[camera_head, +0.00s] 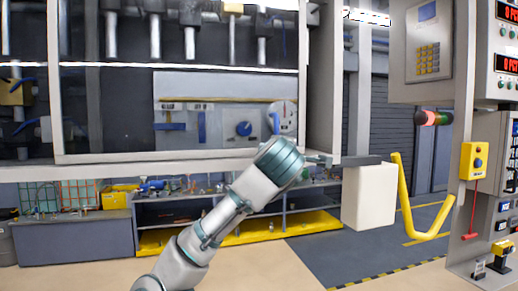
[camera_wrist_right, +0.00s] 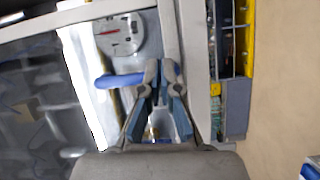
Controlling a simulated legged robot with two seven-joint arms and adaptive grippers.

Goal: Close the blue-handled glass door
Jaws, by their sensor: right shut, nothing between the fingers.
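The glass door (camera_head: 180,157) has a pale frame and stands before a cabinet of equipment; its glass is clear. A blue lever (camera_head: 276,123) shows beside a round gauge behind the frame. It also shows in the wrist view (camera_wrist_right: 118,81), to the left of my fingertips. I cannot tell whether it belongs to the door. My right arm reaches up to the lower frame, and its wrist hides part of it. In the wrist view my right gripper (camera_wrist_right: 161,72) is shut and empty. My left gripper is out of view.
A white box (camera_head: 369,195) is at the right below the cabinet, beside a bent yellow bar (camera_head: 420,205). A control panel (camera_head: 429,45) is at the upper right. Low shelves (camera_head: 235,208) with a yellow base stand behind my arm. Open floor lies in front.

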